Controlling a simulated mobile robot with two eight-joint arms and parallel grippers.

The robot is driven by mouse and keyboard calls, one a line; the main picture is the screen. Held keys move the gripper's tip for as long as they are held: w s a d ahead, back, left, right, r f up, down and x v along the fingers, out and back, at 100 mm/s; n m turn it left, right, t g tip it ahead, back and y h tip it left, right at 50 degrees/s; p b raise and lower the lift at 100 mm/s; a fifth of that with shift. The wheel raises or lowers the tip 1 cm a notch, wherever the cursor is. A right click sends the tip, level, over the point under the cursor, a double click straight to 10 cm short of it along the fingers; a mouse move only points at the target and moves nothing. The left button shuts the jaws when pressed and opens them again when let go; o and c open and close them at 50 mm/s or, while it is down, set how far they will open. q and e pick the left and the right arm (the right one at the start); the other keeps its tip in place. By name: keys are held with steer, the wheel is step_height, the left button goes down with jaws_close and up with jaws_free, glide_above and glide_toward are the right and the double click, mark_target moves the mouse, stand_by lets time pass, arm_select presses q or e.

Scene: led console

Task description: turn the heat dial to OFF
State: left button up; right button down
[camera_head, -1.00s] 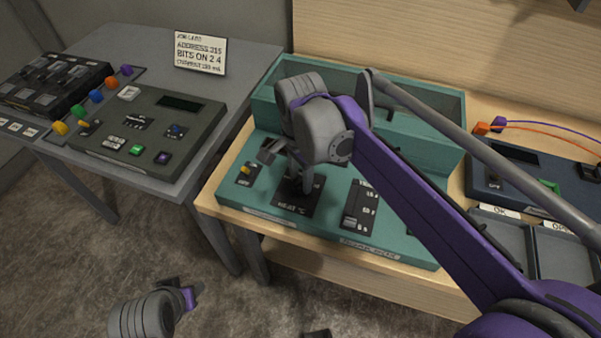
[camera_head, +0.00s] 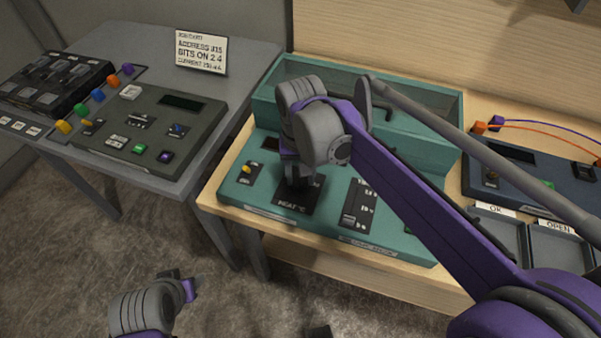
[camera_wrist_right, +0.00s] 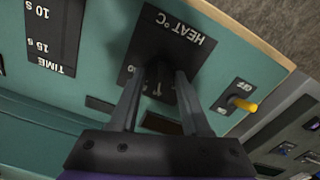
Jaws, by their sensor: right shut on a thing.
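The heat dial's black plate (camera_head: 297,204), lettered HEAT, is on the front of the teal console (camera_head: 228,197). My right gripper (camera_head: 297,180) points down over it, and its wrist hides the knob in the head view. In the right wrist view, the fingers of my right gripper (camera_wrist_right: 157,80) are shut on the heat dial (camera_wrist_right: 157,84), one on each side. The dial's pointer and most of its scale are hidden, so I cannot tell its setting. My left gripper (camera_head: 187,288) is low at the bottom left, away from the consoles; its fingers are unclear.
A yellow toggle switch (camera_head: 246,169) marked OFF is just left of the dial, and the TIME slider panel (camera_head: 359,203) is to its right. A dark console (camera_head: 150,130) and a job card (camera_head: 201,53) are on the grey table. Trays (camera_head: 556,250) are at the right.

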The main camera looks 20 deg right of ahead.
mark_target(301, 179)
steer(key=n, duration=0.4)
steer(key=shift+n, duration=0.3)
steer(key=n, duration=0.4)
steer(key=shift+n+p, duration=0.35)
steer(key=shift+n, duration=0.05)
steer(key=shift+c, duration=1.8)
jaws_free()
steer(key=shift+r, duration=0.1)
step_height(301, 179, up, 11)
steer(key=shift+f+p, duration=0.2)
steer(key=shift+p, duration=0.2)
